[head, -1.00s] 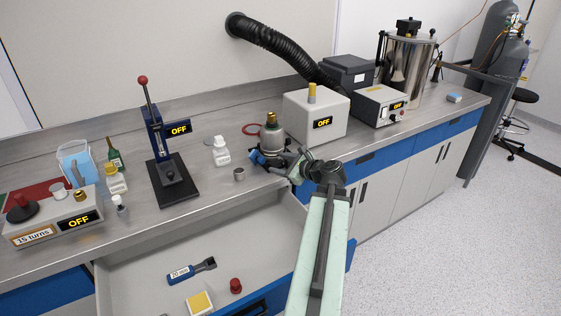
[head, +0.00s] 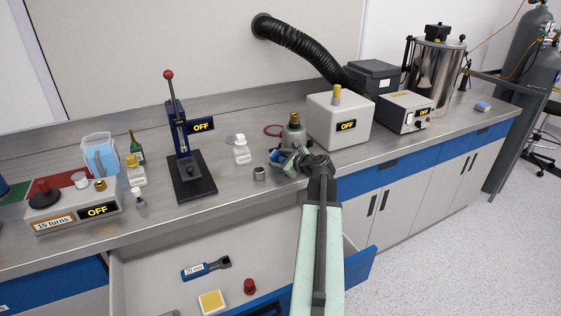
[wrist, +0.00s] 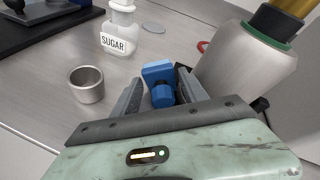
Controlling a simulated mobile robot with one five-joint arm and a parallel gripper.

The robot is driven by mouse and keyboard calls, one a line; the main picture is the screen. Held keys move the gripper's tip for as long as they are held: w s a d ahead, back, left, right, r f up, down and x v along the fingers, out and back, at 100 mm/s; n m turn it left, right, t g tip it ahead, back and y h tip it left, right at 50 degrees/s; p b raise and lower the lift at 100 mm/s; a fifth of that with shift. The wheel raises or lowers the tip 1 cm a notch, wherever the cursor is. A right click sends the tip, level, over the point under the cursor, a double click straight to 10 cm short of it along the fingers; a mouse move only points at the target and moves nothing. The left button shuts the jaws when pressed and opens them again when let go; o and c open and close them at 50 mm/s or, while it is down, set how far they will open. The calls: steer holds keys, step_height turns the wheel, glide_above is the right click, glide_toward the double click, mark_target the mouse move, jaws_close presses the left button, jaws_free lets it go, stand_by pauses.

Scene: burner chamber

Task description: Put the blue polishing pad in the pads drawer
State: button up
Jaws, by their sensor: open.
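A small blue piece with a flat block and a round knob (wrist: 158,70), which may be the polishing pad, lies on the bench. It shows between the fingers of my gripper (wrist: 159,82) in the wrist view. The fingers are open on either side of it; contact cannot be told. In the head view my gripper (head: 284,158) is low over the bench, in front of the metal bottle. A blue-topped block (head: 482,106) sits far right on the bench. An open drawer (head: 150,262) below holds a yellow-topped block (head: 212,302), a red knob (head: 250,286) and a blue "20 mm" tool (head: 205,267).
The metal bottle (wrist: 250,75) stands close right of my gripper. A small metal cup (wrist: 87,85) and a sugar bottle (wrist: 119,30) are to the left. A blue-and-black press (head: 188,160) stands further left. The drawer's left part has bare floor.

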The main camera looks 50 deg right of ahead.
steer(key=shift+s, duration=0.1)
jaws_close()
steer(key=shift+r, duration=0.1)
